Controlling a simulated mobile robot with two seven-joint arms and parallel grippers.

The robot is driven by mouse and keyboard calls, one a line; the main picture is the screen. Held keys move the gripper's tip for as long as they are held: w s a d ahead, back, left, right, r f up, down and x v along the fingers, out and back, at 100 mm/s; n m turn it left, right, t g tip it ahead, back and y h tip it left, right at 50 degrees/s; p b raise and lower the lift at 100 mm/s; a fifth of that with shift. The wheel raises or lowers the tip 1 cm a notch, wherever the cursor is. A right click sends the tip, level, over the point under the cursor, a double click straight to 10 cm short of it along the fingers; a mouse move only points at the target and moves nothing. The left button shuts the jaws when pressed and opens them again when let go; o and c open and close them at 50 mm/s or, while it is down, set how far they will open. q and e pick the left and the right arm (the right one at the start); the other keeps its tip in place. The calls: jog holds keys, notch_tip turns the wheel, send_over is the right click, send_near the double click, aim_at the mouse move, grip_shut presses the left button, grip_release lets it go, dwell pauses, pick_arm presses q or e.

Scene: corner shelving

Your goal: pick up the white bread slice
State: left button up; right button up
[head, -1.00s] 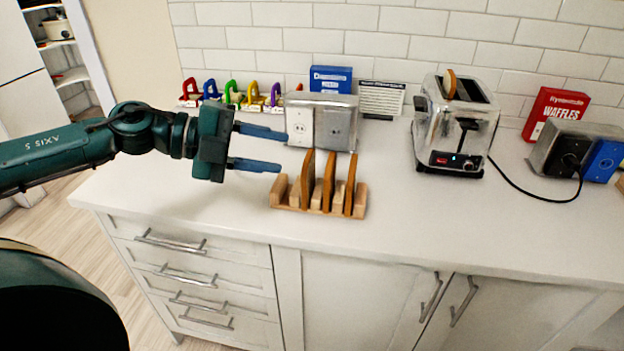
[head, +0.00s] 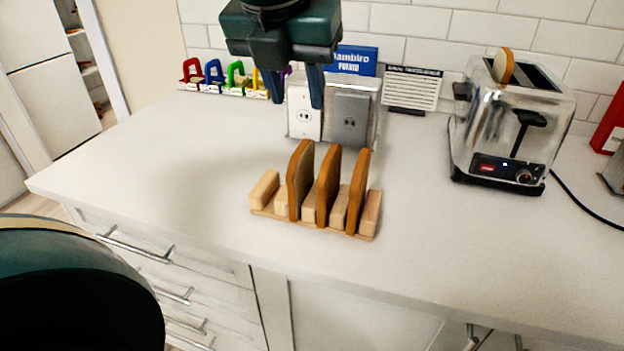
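Three bread slices with brown crusts stand upright in the wooden rack (head: 265,190) on the counter: a left slice (head: 300,180), a middle slice (head: 327,188) and a right slice (head: 358,192). I see them mostly edge-on and cannot tell which is white. Another slice (head: 503,66) sticks up out of the toaster (head: 493,130). My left gripper (head: 297,102) points down, open and empty, above and behind the rack, in front of the outlet box. It touches no slice. My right gripper is not in view.
Several coloured clips (head: 213,75) are at the back left. A red box (head: 611,128) is at the right edge. The counter left of the rack is clear.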

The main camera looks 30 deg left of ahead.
aim_at(301, 147)
pick_arm(q)
jog(key=x, duration=0.6)
jog(key=shift+s+f, duration=0.15)
jog(key=shift+f, duration=0.15)
jog(key=shift+s+a+x, duration=0.1)
jog(key=shift+a+x, duration=0.05)
jog(key=shift+x, duration=1.15)
jog(key=shift+s+a+x, duration=0.1)
jog(key=shift+a+x, duration=0.05)
jog(key=shift+x, duration=1.2)
jog(key=shift+c, duration=0.4)
grip_shut()
